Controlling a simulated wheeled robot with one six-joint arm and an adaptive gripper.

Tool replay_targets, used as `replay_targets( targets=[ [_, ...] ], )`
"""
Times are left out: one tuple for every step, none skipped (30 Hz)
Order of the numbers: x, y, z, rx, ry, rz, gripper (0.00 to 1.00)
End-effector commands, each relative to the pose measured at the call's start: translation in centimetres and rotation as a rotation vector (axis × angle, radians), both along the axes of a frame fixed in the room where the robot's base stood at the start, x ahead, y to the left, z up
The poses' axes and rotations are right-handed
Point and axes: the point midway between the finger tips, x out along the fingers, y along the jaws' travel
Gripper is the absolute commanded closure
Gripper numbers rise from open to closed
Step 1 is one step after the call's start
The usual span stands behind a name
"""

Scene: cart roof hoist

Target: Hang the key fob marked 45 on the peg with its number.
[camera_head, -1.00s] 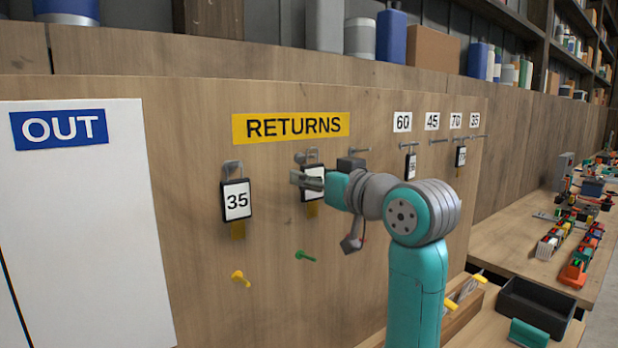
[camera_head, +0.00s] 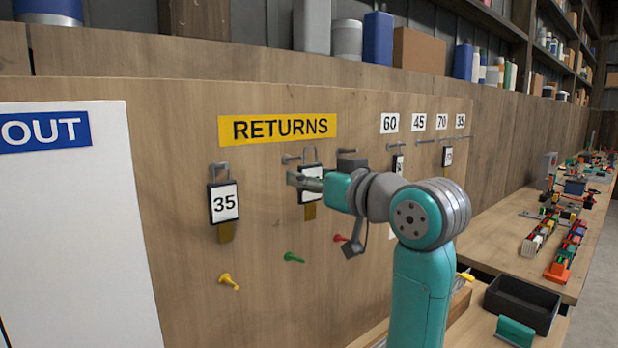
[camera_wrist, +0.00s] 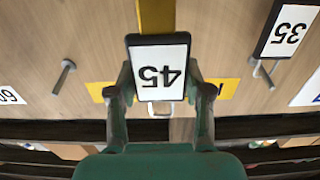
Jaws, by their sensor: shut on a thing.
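The fob marked 45 (camera_wrist: 160,65) is a dark-edged tag with a white face, upside down in the wrist view. My gripper (camera_wrist: 162,92) is shut on its sides. In the head view, my gripper (camera_head: 308,182) holds the fob (camera_head: 309,199) in front of the RETURNS part of the board. The fob's metal loop (camera_head: 310,155) shows just right of a returns peg (camera_head: 290,158); I cannot tell whether they touch. The number label 45 (camera_head: 419,122) is at the upper right of the board, and the peg below it (camera_head: 424,141) looks bare.
A fob marked 35 (camera_head: 224,204) hangs on the left returns peg. Yellow (camera_head: 229,281), green (camera_head: 293,257) and red (camera_head: 340,238) pegs stick out lower down. A black tray (camera_head: 522,304) stands at lower right.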

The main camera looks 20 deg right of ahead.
Motion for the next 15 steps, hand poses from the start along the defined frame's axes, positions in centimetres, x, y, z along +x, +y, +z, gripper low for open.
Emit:
replay_targets(
  targets=[
    [0.0,0.0,0.0,0.0,0.0,0.0,0.92],
    [0.0,0.0,0.0,0.0,0.0,0.0,0.92],
    [-0.1,0.0,0.0,0.0,-0.001,0.0,0.92],
    [-0.2,-0.1,0.0,0.0,-0.001,0.0,0.92],
    [-0.3,-0.1,0.0,0.0,-0.001,0.0,0.92],
    [-0.6,-0.2,0.0,0.0,-0.002,0.0,0.92],
    [-0.8,-0.3,0.1,0.0,-0.002,0.0,0.92],
    [-1.1,-0.3,0.1,0.0,-0.003,0.0,0.92],
    [-1.4,-0.5,0.1,0.001,-0.002,0.0,0.92],
    [-1.6,-0.5,0.0,0.001,-0.002,0.0,0.92],
    [-1.8,-0.6,0.0,0.0,-0.001,-0.001,0.92],
    [-2.2,-0.7,0.0,0.0,-0.001,-0.001,0.92],
    [-2.4,-0.8,0.0,0.001,-0.002,-0.002,0.92],
    [-2.7,-0.9,0.0,0.001,-0.002,-0.002,0.92],
    [-3.0,-1.0,0.0,0.001,-0.002,-0.001,0.92]
  ],
)
